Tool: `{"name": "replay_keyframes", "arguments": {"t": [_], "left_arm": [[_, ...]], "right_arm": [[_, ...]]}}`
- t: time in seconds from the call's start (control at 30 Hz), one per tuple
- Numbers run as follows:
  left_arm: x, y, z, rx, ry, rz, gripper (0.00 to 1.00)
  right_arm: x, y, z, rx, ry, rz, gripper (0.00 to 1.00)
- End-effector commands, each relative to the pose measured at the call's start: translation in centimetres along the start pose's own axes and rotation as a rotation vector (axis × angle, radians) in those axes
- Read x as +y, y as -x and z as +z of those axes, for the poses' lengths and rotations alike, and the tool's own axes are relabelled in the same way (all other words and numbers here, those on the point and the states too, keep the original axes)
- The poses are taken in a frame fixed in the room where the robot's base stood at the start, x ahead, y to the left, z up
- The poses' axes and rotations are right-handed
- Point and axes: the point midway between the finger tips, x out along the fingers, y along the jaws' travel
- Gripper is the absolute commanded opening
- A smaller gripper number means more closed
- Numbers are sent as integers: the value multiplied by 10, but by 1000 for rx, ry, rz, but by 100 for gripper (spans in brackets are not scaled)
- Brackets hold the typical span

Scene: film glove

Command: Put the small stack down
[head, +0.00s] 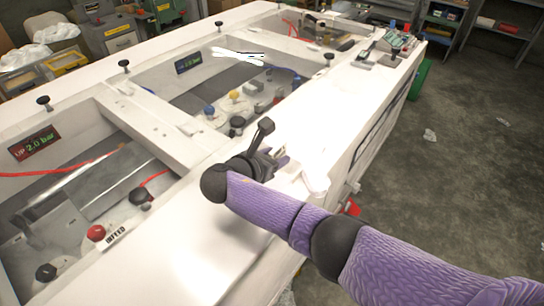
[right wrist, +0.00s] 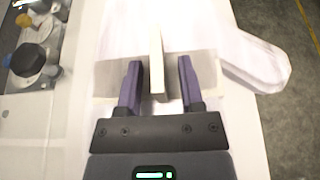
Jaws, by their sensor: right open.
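My right gripper (right wrist: 160,66) is open, its two purple fingers apart. A thin, pale upright piece, seemingly the small stack (right wrist: 157,62), stands between the fingers in the right wrist view, with a gap visible on both sides. In the head view my right gripper (head: 270,146) is low over the white machine top, and the arm hides part of what lies under it. Whether the stack rests on the surface cannot be told. My left gripper is not in view.
A white, rounded flat thing (right wrist: 256,62) lies right of the fingers in the right wrist view. The white machine top (head: 195,255) has bare room nearer me. Left of it are recessed bays with knobs, including a red knob (head: 96,233). The machine's right edge drops to the floor.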

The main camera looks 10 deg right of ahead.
Motion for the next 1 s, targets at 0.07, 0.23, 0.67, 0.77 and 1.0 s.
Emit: {"name": "replay_keyframes", "arguments": {"t": [0.07,0.23,0.67,0.77,1.0], "left_arm": [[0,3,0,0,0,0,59],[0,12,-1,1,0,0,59],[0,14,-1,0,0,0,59],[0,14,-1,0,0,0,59],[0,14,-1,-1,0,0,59]], "right_arm": [[1,8,3,0,-1,3,48],[2,53,3,2,-1,6,48],[0,122,2,0,-1,0,48],[0,121,2,0,0,0,48],[0,121,2,-1,0,0,48]]}}
